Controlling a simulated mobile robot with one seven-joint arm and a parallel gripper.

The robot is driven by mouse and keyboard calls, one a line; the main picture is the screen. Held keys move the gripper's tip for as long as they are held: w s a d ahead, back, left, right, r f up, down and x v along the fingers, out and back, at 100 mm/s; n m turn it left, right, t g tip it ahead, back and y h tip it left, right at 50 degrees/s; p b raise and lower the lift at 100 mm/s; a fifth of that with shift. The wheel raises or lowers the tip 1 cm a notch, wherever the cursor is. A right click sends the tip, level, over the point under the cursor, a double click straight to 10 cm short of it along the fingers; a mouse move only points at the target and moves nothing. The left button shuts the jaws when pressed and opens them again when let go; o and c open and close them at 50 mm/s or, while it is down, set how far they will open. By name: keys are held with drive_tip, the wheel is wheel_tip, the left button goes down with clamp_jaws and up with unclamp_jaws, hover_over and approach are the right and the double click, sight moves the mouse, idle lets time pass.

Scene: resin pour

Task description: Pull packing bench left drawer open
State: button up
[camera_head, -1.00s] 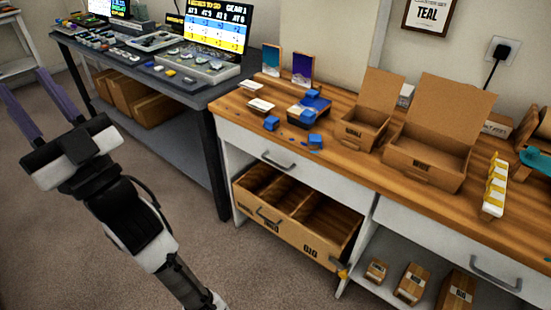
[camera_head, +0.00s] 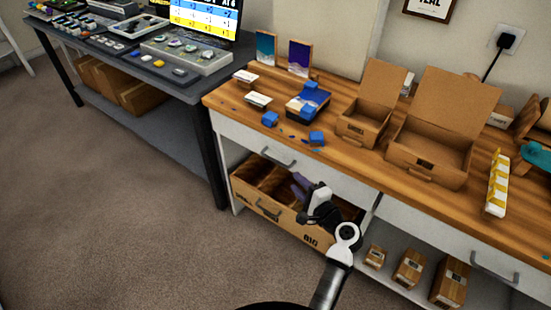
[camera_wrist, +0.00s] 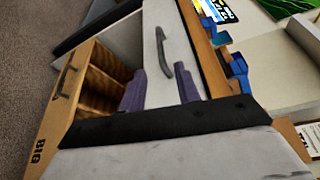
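The packing bench (camera_head: 365,170) has a wooden top and white drawer fronts. Its left drawer (camera_head: 325,172) looks shut, with a grey bar handle (camera_head: 278,158) near its left part. The drawer front (camera_wrist: 158,88) and its handle (camera_wrist: 164,52) also show in the wrist view. My gripper (camera_head: 300,183) is in front of the bench, just below and right of the handle. In the wrist view its two purple fingers (camera_wrist: 160,86) are spread apart with nothing between them. The handle lies beyond the fingertips, roughly in line with the gap, and apart from them.
A cardboard-brown bin (camera_head: 268,212) marked BIG sits under the left drawer and sticks out below my gripper; it also shows in the wrist view (camera_wrist: 62,95). Small boxes (camera_head: 408,270) stand on the lower shelf. A dark table (camera_head: 180,84) stands left. Floor in front is free.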

sight(277, 161)
drive_tip(key=p+x, duration=0.2)
drive_tip(key=x, duration=1)
drive_tip(key=shift+w+a+r, duration=0.1)
drive_tip(key=shift+a, duration=0.05)
clamp_jaws()
